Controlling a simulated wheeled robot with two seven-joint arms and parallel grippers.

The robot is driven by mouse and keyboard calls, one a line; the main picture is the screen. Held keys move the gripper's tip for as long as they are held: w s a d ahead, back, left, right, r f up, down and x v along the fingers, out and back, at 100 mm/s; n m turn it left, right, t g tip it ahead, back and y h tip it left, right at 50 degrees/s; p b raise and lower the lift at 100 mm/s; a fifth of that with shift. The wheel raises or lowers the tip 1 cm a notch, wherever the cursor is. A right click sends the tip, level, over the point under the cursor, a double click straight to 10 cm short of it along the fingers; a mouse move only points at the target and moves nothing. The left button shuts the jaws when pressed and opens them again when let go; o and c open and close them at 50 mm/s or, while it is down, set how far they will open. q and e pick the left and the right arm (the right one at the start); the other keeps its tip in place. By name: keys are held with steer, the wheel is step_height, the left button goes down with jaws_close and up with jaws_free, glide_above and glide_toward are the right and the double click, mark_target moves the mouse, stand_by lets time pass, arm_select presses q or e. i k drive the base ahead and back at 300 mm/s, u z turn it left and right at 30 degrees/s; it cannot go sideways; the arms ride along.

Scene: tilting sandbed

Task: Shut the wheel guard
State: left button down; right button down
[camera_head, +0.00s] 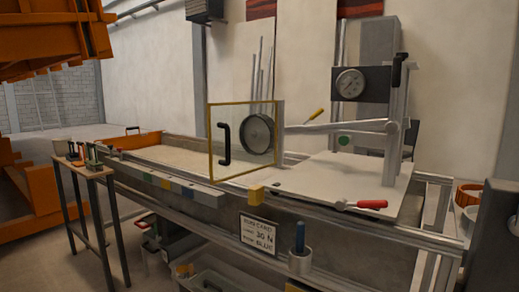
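The wheel guard (240,165) is a clear panel with a thin yellow frame, standing upright at the middle of the sandbed's near side. A black upright handle (224,144) is on its left part. The round grey wheel (257,134) shows at the panel's right part, seen through it. The panel's left edge looks nearer to me than its right edge, so it seems angled; I cannot tell how wide any gap is. Neither of my grippers is in view.
The sandbed (165,157) runs along the wall. A gauge (350,83) and metal arm (335,127) stand right of the wheel. A yellow block (256,191) sits on the rail below the guard.

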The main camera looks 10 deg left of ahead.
mark_target(227, 163)
steer(key=z, duration=0.55)
steer(key=i, duration=0.7)
steer(key=z, duration=0.15)
